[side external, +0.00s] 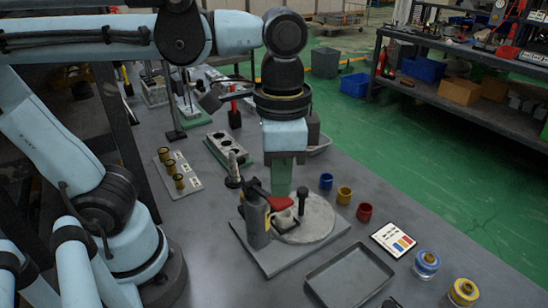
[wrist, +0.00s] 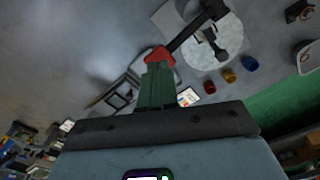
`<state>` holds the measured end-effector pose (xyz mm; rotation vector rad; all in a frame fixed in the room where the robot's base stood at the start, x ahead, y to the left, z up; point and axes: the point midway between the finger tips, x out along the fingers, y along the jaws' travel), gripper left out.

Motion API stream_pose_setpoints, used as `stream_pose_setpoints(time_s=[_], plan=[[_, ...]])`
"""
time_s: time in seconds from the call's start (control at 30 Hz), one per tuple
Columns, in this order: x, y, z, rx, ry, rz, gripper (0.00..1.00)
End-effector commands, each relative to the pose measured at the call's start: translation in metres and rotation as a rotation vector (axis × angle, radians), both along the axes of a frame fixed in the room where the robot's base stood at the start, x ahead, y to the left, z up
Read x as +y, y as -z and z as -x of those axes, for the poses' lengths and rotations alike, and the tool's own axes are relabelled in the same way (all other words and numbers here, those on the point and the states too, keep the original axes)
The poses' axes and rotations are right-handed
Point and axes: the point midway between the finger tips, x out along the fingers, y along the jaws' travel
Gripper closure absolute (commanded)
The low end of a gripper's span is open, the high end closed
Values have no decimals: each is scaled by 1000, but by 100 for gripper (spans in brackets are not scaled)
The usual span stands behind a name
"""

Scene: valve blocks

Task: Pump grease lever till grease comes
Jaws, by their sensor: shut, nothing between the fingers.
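The grease pump (side external: 256,222) is a dark upright body on a grey base plate. Its dark lever carries a red handle (side external: 282,203). In the wrist view the red handle (wrist: 160,55) is at the tip of my green fingers, and the dark lever (wrist: 188,35) runs up and right from it. My gripper (side external: 281,190) points down, fingers shut, just above or touching the red handle; contact cannot be told. A round grey disc (side external: 312,222) with a valve block and a dark upright post stands beside the pump. No grease can be made out.
Blue, yellow and red cups (side external: 344,195) stand to the right. A small sign card (side external: 394,239), an empty grey tray (side external: 350,277) and two capped jars (side external: 427,262) are nearer the front. A plate with brass pieces (side external: 178,176) is left.

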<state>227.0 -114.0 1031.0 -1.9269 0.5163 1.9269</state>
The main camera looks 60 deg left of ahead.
Motion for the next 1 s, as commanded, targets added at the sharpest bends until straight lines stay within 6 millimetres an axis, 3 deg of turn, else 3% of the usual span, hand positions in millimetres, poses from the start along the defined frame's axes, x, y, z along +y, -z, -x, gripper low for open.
stream_pose_setpoints(time_s=[1.0], plan=[[0,28,0,0,0,-1,100]])
